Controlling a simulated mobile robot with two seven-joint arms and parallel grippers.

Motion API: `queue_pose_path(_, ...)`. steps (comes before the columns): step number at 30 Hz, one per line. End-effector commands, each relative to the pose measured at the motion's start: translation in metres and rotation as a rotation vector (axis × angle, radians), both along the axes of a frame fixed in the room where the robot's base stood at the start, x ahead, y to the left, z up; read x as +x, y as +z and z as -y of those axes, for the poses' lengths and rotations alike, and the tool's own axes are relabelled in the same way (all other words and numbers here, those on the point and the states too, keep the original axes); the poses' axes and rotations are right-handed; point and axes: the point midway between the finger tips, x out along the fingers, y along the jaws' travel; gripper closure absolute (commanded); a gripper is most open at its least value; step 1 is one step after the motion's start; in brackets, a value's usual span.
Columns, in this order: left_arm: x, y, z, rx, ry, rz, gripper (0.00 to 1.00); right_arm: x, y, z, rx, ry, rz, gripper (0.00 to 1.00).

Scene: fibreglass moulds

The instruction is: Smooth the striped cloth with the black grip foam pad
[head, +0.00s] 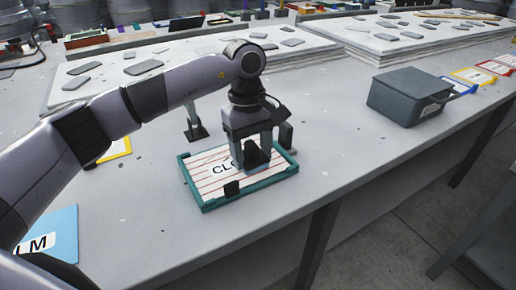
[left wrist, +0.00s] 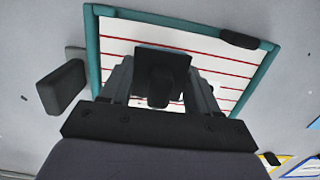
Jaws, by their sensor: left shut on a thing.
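The striped cloth (head: 212,182), white with red stripes, lies flat in a teal frame (head: 208,207) on the table; dark lettering on it is partly covered. It also fills the middle of the left wrist view (left wrist: 225,72). My left gripper (head: 249,146) is over the right part of the cloth, pointing down. It is shut on the black grip foam pad (head: 256,157), which also shows between the fingers in the left wrist view (left wrist: 161,76). A light blue edge shows beneath the pad. The pad is at or just above the cloth; I cannot tell if it touches.
A small dark stand (head: 195,130) is behind the frame. A grey lidded box (head: 408,96) is at the right. Flat slabs with grey pieces lie behind. The table between frame and box is clear.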

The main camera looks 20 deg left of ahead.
Motion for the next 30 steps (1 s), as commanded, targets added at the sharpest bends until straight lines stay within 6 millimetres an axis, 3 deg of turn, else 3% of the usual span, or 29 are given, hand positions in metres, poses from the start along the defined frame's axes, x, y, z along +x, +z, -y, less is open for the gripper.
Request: queue_pose_path(30, -0.046, -0.001, -0.039, 0.001, 0.001, -0.002, 0.63, 0.0, -0.008, 0.0, 0.0, 0.0, 0.001, 0.57)
